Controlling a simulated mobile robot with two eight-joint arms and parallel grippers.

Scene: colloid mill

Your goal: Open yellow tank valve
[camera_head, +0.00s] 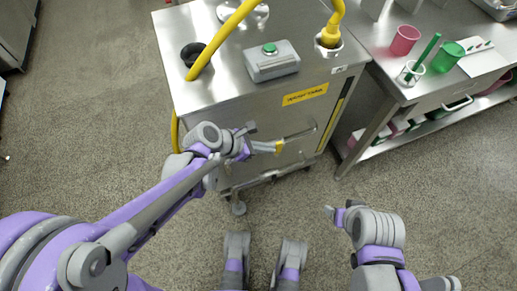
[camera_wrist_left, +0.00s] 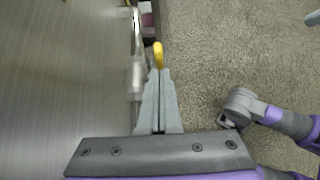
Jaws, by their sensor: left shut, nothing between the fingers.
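The yellow valve handle (camera_head: 279,146) is a small lever on the front of the steel tank cabinet (camera_head: 240,115), by a thin metal pipe (camera_head: 302,133). In the left wrist view the yellow handle (camera_wrist_left: 158,54) shows just beyond my fingertips, and the pipe with a pale fitting (camera_wrist_left: 136,78) runs along their left. My left gripper (camera_head: 262,146) is in front of the cabinet, its fingers (camera_wrist_left: 159,72) shut with nothing between them. I cannot tell whether the tips touch the handle. My right arm's end (camera_head: 338,214) is low at the right, its finger state unclear.
Yellow hoses (camera_head: 222,38) and a grey box with a green button (camera_head: 270,60) are on the cabinet top. A yellow label (camera_head: 305,94) is on its front. A steel table (camera_head: 415,90) with pink and green cups stands at the right. The floor (camera_head: 440,190) is clear around.

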